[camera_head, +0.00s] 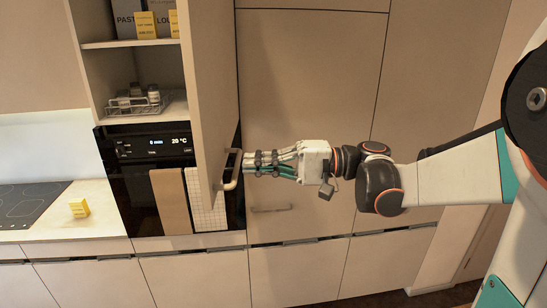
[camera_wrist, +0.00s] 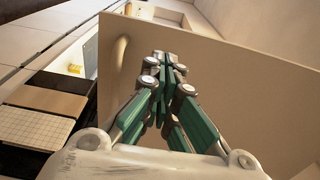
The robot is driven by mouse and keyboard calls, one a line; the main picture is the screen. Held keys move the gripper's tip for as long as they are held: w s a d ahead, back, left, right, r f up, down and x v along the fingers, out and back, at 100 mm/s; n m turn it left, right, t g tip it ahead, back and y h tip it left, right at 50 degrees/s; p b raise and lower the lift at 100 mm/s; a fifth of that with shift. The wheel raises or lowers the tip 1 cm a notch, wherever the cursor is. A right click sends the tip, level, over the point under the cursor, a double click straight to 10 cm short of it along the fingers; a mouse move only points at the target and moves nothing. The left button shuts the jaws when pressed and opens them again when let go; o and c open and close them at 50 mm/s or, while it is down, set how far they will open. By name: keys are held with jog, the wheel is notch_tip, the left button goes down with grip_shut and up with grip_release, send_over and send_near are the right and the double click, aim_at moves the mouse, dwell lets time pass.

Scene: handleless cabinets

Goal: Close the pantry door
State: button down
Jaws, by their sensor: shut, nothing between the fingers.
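The pantry door (camera_head: 212,80) is a tall beige panel standing open, swung out from the cabinet with the open shelves. Its bar handle (camera_head: 229,170) is on the side facing my gripper. My gripper (camera_head: 246,163) is shut and empty, pointing left at the door close to the handle. In the wrist view the door panel (camera_wrist: 235,85) fills much of the picture behind my shut fingers (camera_wrist: 160,60), and a pale handle (camera_wrist: 119,55) shows left of them. I cannot tell whether the fingertips touch the door.
Inside the cabinet are shelves with boxes (camera_head: 146,25) and a wire rack with jars (camera_head: 135,101). Below is an oven (camera_head: 150,145) with two hanging towels (camera_head: 170,200). A counter with a hob (camera_head: 30,202) and a yellow box (camera_head: 79,208) lies left. Closed tall cabinet fronts (camera_head: 310,70) stand behind my gripper.

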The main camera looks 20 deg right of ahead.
aim_at(211, 163)
jog(key=shift+p+x, duration=0.5)
jog(key=shift+x, duration=2.55)
jog(key=shift+a, duration=0.1)
